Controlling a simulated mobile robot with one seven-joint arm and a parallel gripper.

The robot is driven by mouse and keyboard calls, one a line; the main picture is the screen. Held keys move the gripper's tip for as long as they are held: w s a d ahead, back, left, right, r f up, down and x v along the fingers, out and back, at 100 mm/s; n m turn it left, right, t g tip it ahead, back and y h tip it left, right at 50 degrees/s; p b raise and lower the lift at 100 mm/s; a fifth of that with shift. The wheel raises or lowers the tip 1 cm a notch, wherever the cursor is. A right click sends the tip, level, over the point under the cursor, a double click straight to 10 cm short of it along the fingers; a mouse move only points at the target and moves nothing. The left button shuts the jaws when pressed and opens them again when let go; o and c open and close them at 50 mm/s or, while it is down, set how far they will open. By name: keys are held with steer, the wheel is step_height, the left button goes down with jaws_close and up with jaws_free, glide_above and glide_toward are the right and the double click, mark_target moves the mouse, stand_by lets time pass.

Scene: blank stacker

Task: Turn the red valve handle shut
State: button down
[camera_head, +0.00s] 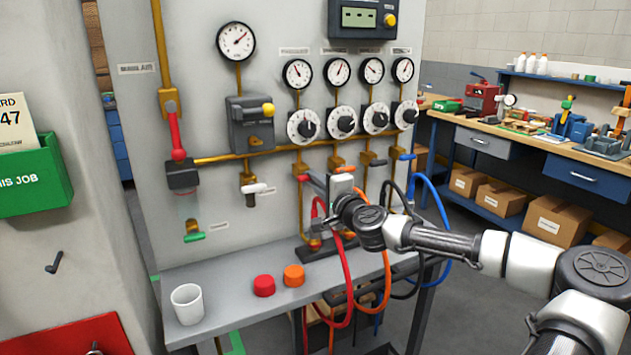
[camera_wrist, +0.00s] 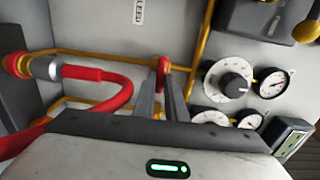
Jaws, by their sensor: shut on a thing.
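A small red valve handle (camera_wrist: 162,70) sits on a brass pipe fitting, between my fingertips in the wrist view. My gripper (camera_wrist: 161,88) is shut on it. In the head view the red handle (camera_head: 303,178) shows its left end just left of my gripper body, and the rest is hidden behind the gripper. A longer red lever (camera_head: 176,135) hangs upright on the brass pipe at the panel's left, away from my gripper.
A red hose (camera_wrist: 105,88) curves close to the left of my fingers. Dials and gauges (camera_head: 306,126) line the panel. Below, a grey shelf (camera_head: 225,300) holds a white cup (camera_head: 187,304), a red cap (camera_head: 264,286) and an orange cap (camera_head: 294,276). Blue, black and orange hoses hang to the right.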

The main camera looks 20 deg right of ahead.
stand_by(0.5)
steer(key=c, duration=1.8)
jaws_free()
steer(key=shift+s, duration=0.1)
steer(key=s+p, duration=0.2)
steer(key=s, duration=1.5)
steer(key=shift+s+d, duration=0.15)
steer(key=shift+d, duration=0.15)
